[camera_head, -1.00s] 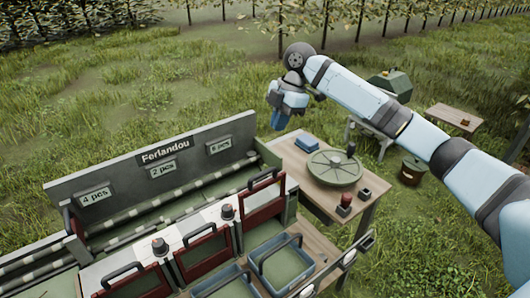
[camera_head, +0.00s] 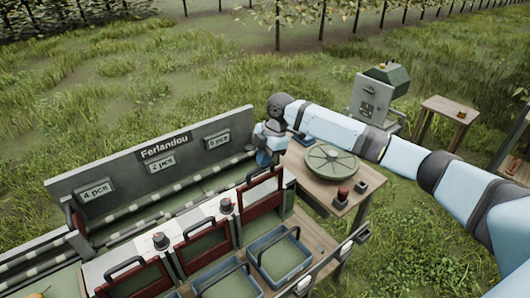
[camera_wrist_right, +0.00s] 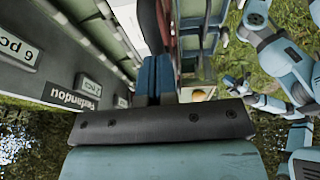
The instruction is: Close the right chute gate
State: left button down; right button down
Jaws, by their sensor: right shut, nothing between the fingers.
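The right chute gate (camera_head: 262,196) is a red-framed panel with a dark loop handle (camera_head: 264,176) on top, at the right end of the chute row. It appears to stand higher than the middle gate (camera_head: 204,250) and the left gate (camera_head: 138,280). My right gripper (camera_head: 265,160) is shut and empty, pointing down just above and behind the handle; I cannot tell whether it touches it. In the right wrist view its blue fingers (camera_wrist_right: 152,80) are together, with a dark red edge beside them.
The sorter's back board (camera_head: 150,160) carries labels. Blue crates (camera_head: 280,262) stand before the gates. On the right, a wooden table (camera_head: 310,185) holds a green round disc (camera_head: 332,163) and a red button (camera_head: 342,194). Grass lies beyond.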

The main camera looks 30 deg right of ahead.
aim_at(266, 176)
notch_tip(266, 176, down, 10)
jog(key=shift+f+b, duration=0.1)
jog(key=shift+b, duration=0.6)
jog(key=shift+s+f, duration=0.1)
jog(key=shift+s, duration=0.05)
jog(key=shift+f, duration=0.1)
